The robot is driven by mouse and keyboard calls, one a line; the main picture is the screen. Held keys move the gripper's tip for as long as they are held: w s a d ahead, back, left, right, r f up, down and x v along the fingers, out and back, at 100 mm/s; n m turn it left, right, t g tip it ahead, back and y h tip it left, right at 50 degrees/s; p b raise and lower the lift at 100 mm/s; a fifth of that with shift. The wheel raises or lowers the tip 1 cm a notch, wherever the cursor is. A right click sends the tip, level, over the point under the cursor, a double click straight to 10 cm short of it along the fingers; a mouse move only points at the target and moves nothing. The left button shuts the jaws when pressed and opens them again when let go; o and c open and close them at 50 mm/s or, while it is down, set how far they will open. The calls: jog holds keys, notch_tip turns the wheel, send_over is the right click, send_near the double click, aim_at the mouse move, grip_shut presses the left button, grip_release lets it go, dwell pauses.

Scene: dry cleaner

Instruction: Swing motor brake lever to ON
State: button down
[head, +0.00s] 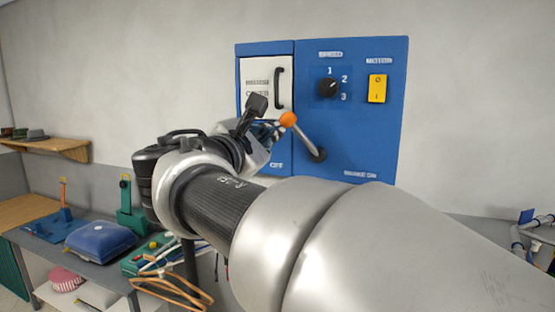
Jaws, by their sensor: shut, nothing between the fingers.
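The lever has a grey rod and an orange knob (288,119), and its dark pivot (318,155) sits on the blue control panel (365,135). The rod tilts up and to the left from the pivot. A small white label reading OFF (277,165) shows below and left of the knob. My gripper (275,129) is shut and empty, just left of the knob. I cannot tell whether it touches the lever.
The panel also carries a black rotary knob (329,88) marked 1, 2, 3, a yellow switch (377,88) and a white door with a black handle (279,88). A bench (95,262) at left holds a blue case (100,241) and tools. Bare wall lies right of the panel.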

aim_at(289, 119)
jog(key=d+r+m+b, duration=0.1)
jog(key=m, duration=0.1)
jog(key=d+r+m+b, duration=0.1)
jog(key=m, duration=0.1)
jog(key=s+d+r+m+b, duration=0.1)
jog(key=b, duration=0.1)
jog(key=shift+m, duration=0.4)
jog(key=s+d+f+m+b, duration=0.1)
jog(key=s+d+m+b, duration=0.1)
jog(key=d+m+b, duration=0.4)
jog(key=s+d+f+m+b, duration=0.2)
jog(key=d+m+b, duration=0.4)
jog(key=m+b, duration=0.4)
jog(key=shift+s+d+f+m+g, duration=0.25)
jog(key=shift+s+d+m+g, duration=0.1)
jog(key=shift+m, duration=0.45)
jog(key=shift+f+b, duration=0.1)
jog(key=shift+b, duration=0.2)
